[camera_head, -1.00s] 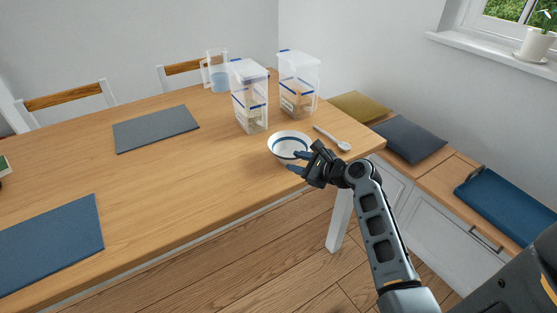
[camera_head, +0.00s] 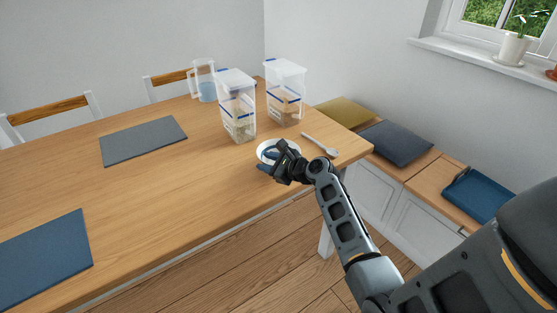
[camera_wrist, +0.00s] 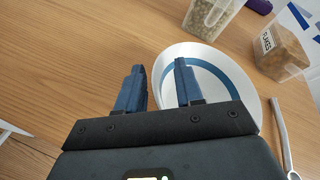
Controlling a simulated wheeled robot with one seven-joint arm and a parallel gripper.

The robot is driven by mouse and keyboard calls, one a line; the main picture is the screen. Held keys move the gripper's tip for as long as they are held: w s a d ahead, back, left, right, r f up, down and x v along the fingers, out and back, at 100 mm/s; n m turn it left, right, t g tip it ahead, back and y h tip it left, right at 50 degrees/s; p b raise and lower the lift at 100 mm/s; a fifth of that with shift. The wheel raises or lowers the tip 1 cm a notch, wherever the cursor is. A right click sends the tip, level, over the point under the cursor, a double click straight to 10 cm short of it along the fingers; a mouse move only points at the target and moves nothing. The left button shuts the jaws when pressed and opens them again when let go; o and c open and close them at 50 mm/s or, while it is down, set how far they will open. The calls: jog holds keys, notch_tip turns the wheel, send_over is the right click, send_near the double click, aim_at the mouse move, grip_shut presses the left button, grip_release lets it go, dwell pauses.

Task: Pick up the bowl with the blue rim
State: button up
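The white bowl with the blue rim (camera_head: 263,150) stands on the wooden table near its right end, partly hidden by my gripper in the head view. In the wrist view the bowl (camera_wrist: 234,78) lies ahead and to the right, with a blue band inside. My gripper (camera_wrist: 160,80) is open, its two blue fingers apart. The right finger overlaps the bowl's left side in the picture; the left finger is over bare table just outside it. I cannot tell whether a finger touches the bowl. In the head view my gripper (camera_head: 266,162) is at the bowl's near side.
Two clear food containers (camera_head: 238,108) (camera_head: 285,92) stand behind the bowl, with a pitcher (camera_head: 204,82) farther back. A spoon (camera_head: 322,146) lies right of the bowl. Grey (camera_head: 143,141) and blue (camera_head: 40,258) placemats lie left. The table's middle is clear.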

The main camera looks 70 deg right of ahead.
jog(key=shift+c, duration=0.3)
grip_shut()
dwell(0.4)
